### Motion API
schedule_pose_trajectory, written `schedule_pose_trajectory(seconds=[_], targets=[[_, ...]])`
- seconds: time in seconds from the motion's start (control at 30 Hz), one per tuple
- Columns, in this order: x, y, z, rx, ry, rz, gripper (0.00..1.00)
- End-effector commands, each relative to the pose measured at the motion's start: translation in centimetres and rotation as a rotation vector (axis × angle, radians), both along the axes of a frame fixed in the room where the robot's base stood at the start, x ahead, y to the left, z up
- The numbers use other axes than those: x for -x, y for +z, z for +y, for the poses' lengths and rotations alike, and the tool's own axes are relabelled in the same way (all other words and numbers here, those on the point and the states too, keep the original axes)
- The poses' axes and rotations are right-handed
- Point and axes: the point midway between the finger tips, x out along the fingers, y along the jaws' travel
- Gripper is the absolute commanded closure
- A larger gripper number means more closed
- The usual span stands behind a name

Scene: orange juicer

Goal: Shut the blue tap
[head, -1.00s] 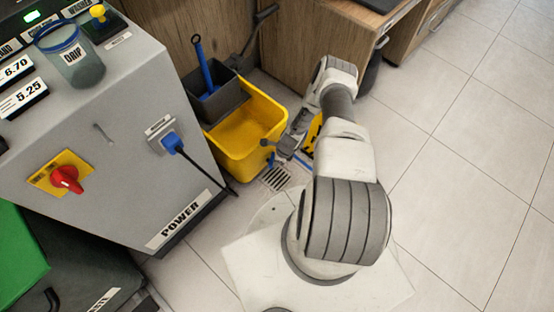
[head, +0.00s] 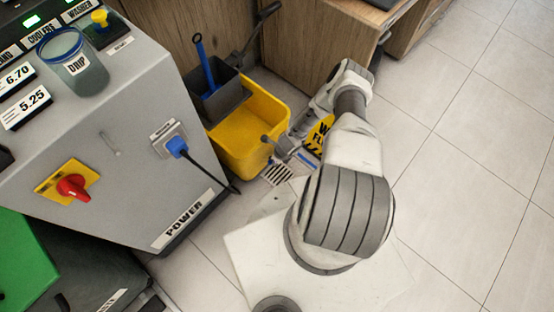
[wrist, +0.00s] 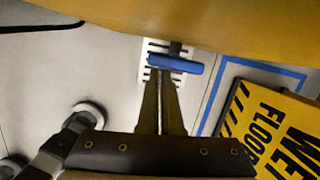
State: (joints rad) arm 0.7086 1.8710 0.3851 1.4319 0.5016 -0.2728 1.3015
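The blue tap (wrist: 175,64) is a short rounded bar handle on a dark stem at the lower side of the yellow bucket (wrist: 190,22). In the wrist view the handle lies crosswise, just beyond my fingertips. My gripper (wrist: 160,74) has its two fingers together, with only a thin line between them, and nothing visible is held. The tips are at or very near the handle's left half; I cannot tell whether they touch. In the head view the yellow bucket (head: 247,132) stands on the floor, and the tap is small and partly hidden by my arm.
A floor drain grate (wrist: 152,58) lies below the tap. A yellow wet-floor sign (wrist: 276,128) lies close on the right, by blue floor lines. The grey machine (head: 130,140) with a blue plug (head: 177,147) stands left. Wooden cabinets (head: 310,45) stand behind; the floor to the right is clear.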

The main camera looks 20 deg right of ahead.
Motion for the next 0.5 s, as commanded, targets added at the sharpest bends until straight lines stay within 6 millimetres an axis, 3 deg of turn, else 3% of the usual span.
schedule_pose_trajectory(seconds=[0.5], targets=[[-0.39, 0.09, 0.83, -0.009, -0.014, -0.004, 1.00]])
